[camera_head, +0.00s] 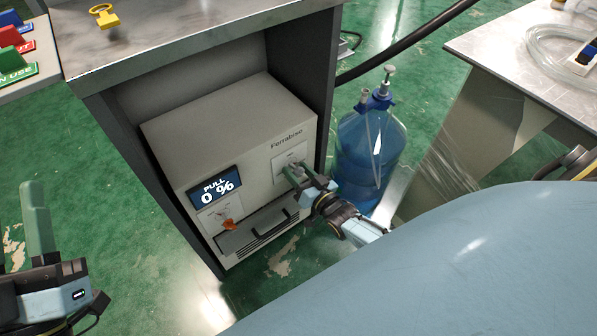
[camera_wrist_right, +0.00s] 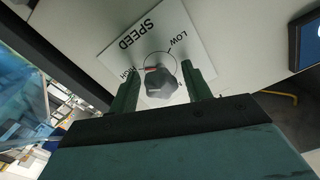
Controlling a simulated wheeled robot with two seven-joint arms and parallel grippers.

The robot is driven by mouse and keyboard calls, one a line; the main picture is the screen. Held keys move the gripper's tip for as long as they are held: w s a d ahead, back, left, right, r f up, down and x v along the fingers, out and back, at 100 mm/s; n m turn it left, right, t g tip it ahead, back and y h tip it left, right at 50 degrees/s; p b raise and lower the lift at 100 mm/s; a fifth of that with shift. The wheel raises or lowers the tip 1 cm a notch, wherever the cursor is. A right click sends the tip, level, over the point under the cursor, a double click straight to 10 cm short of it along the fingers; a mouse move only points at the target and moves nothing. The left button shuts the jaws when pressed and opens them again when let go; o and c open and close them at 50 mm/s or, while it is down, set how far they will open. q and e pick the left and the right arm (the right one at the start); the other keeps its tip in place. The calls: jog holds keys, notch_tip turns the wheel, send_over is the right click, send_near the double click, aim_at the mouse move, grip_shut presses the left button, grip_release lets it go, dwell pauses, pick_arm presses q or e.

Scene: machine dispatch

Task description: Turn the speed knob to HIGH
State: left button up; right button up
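The speed knob (camera_wrist_right: 160,83) is grey and sits on a white plate (camera_wrist_right: 126,43) marked SPEED and LOW. In the head view my right gripper (camera_head: 292,174) is at the machine's (camera_head: 225,120) upper right panel and hides the knob. My left gripper (camera_head: 38,222) is far left, away from the machine; its finger opening cannot be made out.
The machine's display (camera_head: 214,190) reads PULL 0 %. An orange knob (camera_head: 228,224) and a dark handle (camera_head: 272,226) are lower on its front. A bench (camera_head: 190,35) encloses the machine. A blue water bottle (camera_head: 368,150) stands just to the right, near my right arm.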

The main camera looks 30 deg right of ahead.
jog(key=shift+s, duration=0.1)
jog(key=shift+s, duration=0.2)
jog(key=s+p, duration=0.1)
jog(key=s, duration=0.3)
jog(key=s+p, duration=0.1)
jog(key=s, duration=0.1)
jog(key=shift+d+p, duration=0.25)
jog(key=shift+p, duration=0.05)
pick_arm(q)
notch_tip(320, 180, down, 15)
jog(key=a+g+y+p, duration=0.1)
jog(key=g+y, duration=0.3)
jog(key=g, duration=0.6)
jog(key=shift+a+r+g+p, duration=0.15)
jog(key=shift+a+g+p, duration=0.2)
jog(key=shift+a, duration=0.5)
pick_arm(e)
send_near(300, 174)
jog(key=shift+s+d+f, duration=0.1)
jog(key=shift+s, duration=0.55)
jog(key=shift+s+d+f, duration=0.1)
jog(key=shift+s, duration=0.5)
